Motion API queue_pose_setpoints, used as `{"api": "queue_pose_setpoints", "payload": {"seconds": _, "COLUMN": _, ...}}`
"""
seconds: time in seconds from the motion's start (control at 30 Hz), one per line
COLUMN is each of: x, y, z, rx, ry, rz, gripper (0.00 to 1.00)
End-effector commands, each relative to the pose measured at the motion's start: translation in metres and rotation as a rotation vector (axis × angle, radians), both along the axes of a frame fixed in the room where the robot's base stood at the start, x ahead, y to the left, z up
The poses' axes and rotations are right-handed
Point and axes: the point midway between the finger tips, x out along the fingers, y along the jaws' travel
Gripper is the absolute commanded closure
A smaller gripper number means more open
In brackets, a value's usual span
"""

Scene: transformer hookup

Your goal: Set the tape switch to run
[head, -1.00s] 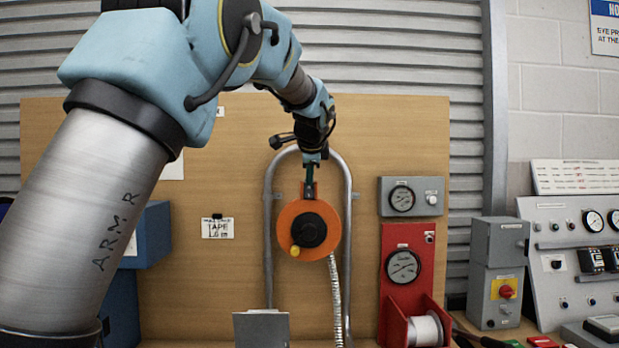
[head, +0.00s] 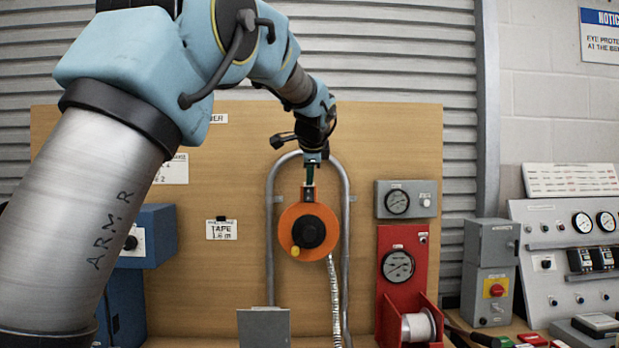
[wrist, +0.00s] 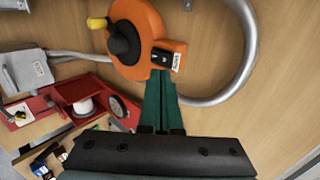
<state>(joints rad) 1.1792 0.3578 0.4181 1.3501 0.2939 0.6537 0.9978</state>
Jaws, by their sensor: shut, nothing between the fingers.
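An orange round tape reel (head: 288,232) with a black hub and a yellow knob hangs on the wooden board inside a bent metal tube. A small black switch (wrist: 163,57) in an orange housing, with a white label beside it, is on the reel's rim in the wrist view. In the head view this housing is at the reel's top. My gripper (head: 309,182) points down at it from above. Its green fingers (wrist: 160,75) are together and empty, their tips at or very near the switch. I cannot tell whether they touch it, nor which setting it has.
The metal tube (head: 347,225) arches around the reel and my gripper. A red gauge panel (head: 392,240) with a wire spool stands to the right, with a grey gauge box (head: 381,200) above it. A blue box (head: 160,230) is left. A ribbed tape or hose (head: 335,300) hangs below the reel.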

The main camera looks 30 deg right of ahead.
Motion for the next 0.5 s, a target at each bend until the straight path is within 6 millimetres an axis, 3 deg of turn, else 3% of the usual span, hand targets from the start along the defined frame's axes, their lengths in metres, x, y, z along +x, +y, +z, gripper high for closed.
{"api": "queue_pose_setpoints", "payload": {"seconds": 0.5, "x": -0.04, "y": 0.018, "z": 0.058, "rx": -0.007, "ry": -0.005, "rz": -0.002, "gripper": 1.0}}
